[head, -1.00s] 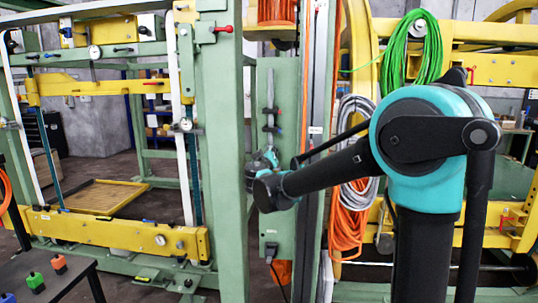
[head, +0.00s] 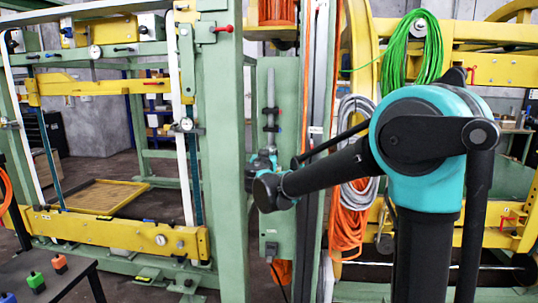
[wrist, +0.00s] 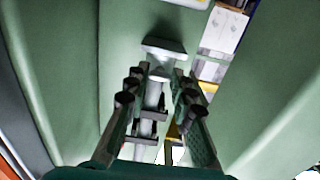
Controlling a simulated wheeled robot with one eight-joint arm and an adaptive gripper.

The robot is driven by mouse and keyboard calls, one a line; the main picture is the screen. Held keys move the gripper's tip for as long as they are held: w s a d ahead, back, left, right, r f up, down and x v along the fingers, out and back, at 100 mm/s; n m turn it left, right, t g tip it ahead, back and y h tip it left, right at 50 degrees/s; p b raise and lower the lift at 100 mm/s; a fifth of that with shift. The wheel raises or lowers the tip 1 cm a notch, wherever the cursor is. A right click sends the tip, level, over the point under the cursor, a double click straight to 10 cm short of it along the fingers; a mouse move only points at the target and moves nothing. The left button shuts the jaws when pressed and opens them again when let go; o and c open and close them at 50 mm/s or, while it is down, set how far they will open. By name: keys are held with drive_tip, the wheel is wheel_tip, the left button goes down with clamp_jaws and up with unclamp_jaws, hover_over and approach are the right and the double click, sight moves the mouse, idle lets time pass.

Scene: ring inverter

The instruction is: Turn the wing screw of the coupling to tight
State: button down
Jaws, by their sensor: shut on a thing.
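My gripper (wrist: 161,72) shows in the wrist view with its two dark fingers on either side of a pale grey part. It is shut on this part, which I take to be the wing screw (wrist: 163,47), with a broad flat grey head just past the fingertips. The exact contact is hard to make out. A grey pipe with dark brackets (wrist: 150,120) runs between the fingers and probably belongs to the coupling.
The green post (head: 229,130) stands close to the left of my wrist. Orange cables (head: 348,225) and a grey coil hang to the right, near my forearm.

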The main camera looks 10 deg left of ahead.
idle(0.3)
drive_tip(key=c, duration=1.3)
unclamp_jaws()
drive_tip(key=s, duration=1.2)
drive_tip(key=shift+a, duration=0.2)
